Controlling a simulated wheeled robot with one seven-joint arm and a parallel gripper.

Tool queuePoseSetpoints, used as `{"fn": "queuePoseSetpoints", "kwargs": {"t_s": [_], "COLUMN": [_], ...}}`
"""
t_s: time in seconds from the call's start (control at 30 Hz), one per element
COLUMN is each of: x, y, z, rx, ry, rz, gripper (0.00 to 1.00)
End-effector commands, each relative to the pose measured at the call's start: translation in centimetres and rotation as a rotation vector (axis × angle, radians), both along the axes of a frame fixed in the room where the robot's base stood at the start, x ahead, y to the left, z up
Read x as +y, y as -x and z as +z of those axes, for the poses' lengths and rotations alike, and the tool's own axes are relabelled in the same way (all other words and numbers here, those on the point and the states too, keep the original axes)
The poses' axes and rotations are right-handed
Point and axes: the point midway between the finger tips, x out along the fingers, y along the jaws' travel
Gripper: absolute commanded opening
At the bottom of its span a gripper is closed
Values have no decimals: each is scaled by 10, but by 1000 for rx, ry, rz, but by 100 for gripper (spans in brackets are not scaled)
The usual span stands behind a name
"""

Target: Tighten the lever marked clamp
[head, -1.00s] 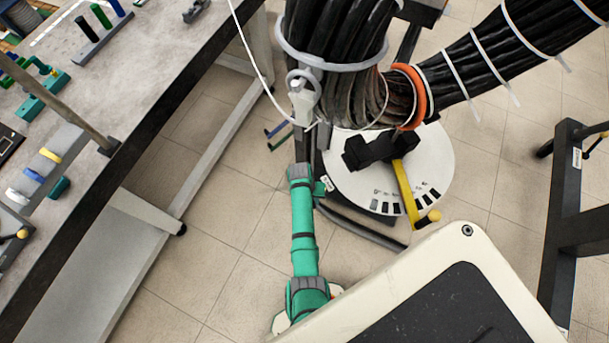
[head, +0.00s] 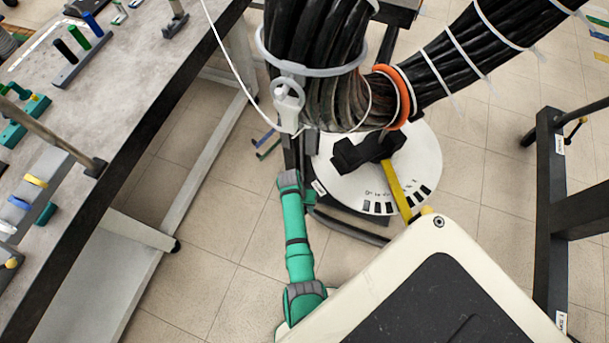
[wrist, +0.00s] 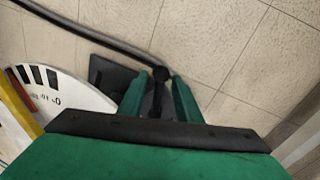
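A black ball-ended lever (wrist: 160,76) stands up between the fingers of my gripper (wrist: 160,88) in the wrist view. The two green fingers are apart, one on each side of the lever. I cannot tell whether either finger touches it. No clamp marking is legible on it. A dark block (wrist: 108,78) lies behind the left finger. In the head view my green arm reaches up to the foot of the stand, left of a white dial plate (head: 425,160). The lever and fingertips are not clear there. A small white label (head: 319,187) beside my wrist is unreadable.
A yellow pointer (head: 396,190) and black block (head: 365,152) sit on the dial. A thick black cable bundle (head: 310,40) hangs above. A workbench (head: 150,85) stands left and a dark frame (head: 550,210) right. A dark hose (wrist: 90,35) runs near the lever.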

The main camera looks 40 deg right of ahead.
Motion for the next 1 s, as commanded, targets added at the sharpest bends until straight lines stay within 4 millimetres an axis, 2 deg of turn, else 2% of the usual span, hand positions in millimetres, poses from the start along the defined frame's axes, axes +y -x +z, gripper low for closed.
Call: {"fn": "queuePoseSetpoints", "kwargs": {"t_s": [0.27,0.37,0.7,0.83,1.0], "x": [-1,0,9,11,13], "y": [-3,-6,-14,-16,-17], "z": [8,20,81,97,106], "rx": [-5,-6,-5,-3,-1], "ry": [4,5,3,2,1], "rz": [1,2,2,2,1], "gripper": [31,31,31,31,31]}}
